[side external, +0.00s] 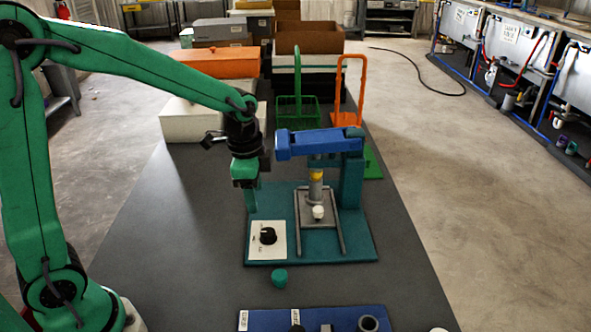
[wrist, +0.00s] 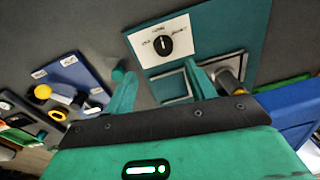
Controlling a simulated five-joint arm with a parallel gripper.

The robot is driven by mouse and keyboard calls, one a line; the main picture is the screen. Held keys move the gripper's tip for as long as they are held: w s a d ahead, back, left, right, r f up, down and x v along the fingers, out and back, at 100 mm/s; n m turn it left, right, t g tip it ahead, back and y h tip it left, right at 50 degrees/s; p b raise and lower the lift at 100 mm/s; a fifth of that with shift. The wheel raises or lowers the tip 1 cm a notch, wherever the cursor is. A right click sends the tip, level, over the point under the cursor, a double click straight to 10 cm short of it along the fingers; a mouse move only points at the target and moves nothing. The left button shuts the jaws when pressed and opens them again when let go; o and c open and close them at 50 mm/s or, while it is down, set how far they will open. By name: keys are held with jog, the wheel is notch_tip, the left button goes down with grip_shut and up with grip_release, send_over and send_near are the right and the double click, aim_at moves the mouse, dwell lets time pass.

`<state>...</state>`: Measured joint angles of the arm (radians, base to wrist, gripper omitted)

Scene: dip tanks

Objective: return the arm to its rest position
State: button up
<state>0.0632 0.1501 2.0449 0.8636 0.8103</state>
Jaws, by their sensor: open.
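My gripper (side external: 252,207) is a green hand below a black wrist joint, pointing down at the end of my green arm. It hangs over the back left part of a teal base plate (side external: 350,247), behind a white dial panel (side external: 255,252) with a black knob (side external: 268,236). In the wrist view the two green fingers of my gripper (wrist: 160,82) stand apart with nothing held between them. The dial panel (wrist: 180,48) shows beyond the fingertips. I cannot tell the exact height of the fingertips above the plate.
A blue-armed press (side external: 320,143) stands close right of my gripper, over a grey tray (side external: 318,222) with a white knob. A small green piece (side external: 280,278) and a blue board (side external: 285,317) lie in front. Green and orange racks (side external: 347,110) and boxes stand behind. The table's left is clear.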

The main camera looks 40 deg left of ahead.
jog(key=s+a+r+n+t, duration=0.1)
jog(key=s+r+n+t, duration=0.1)
jog(key=s+r+n, duration=0.3)
jog(key=s+a+r+n+t, duration=0.1)
jog(key=s+r+n, duration=0.4)
jog(key=s, duration=0.6)
jog(key=shift+s+a+r+t, duration=0.15)
jog(key=shift+s+a+t, duration=0.1)
jog(key=shift+t, duration=0.55)
